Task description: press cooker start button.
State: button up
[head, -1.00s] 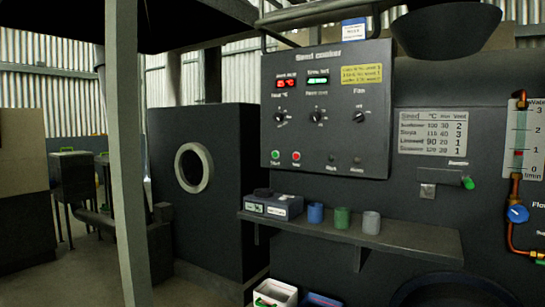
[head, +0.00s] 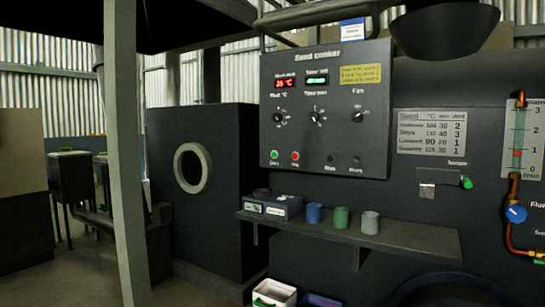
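The seed cooker's dark control panel (head: 326,112) faces me in the middle of the head view. Its green start button (head: 274,154) is at the panel's lower left, with a red button (head: 295,156) just to its right. Above them are several black knobs, a red display (head: 286,83) and a green display (head: 316,80). The small labels are blurred. My gripper is not in view, and nothing touches the buttons.
A shelf (head: 420,240) juts out below the panel, holding a grey box (head: 272,207) and blue, green and grey cups. A pale post (head: 125,150) stands at left. A pipe with a blue valve (head: 516,214) is at far right.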

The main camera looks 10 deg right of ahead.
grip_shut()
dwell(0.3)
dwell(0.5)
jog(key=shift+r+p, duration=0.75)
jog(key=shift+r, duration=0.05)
